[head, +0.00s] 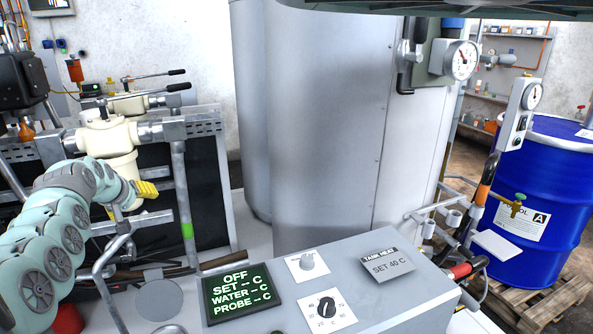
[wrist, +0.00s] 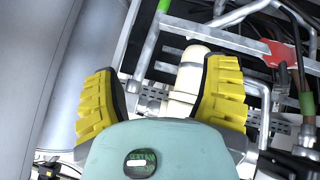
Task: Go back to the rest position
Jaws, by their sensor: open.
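My gripper (head: 146,189) is at the left in the head view, at the end of my pale green arm, in front of the cream valve and pipe assembly (head: 108,137). In the wrist view my gripper (wrist: 160,92) shows two yellow ribbed fingers spread apart with nothing held between them. A cream cylindrical fitting (wrist: 188,72) shows beyond the gap between the fingers. I cannot tell how far it is from the fingertips.
A control console (head: 355,275) with a green-lit display (head: 237,293) and a knob stands in front. A large grey tank (head: 345,120) fills the middle. A blue drum (head: 545,190) stands on a wooden pallet (head: 540,300) at right. Metal rails surround my arm.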

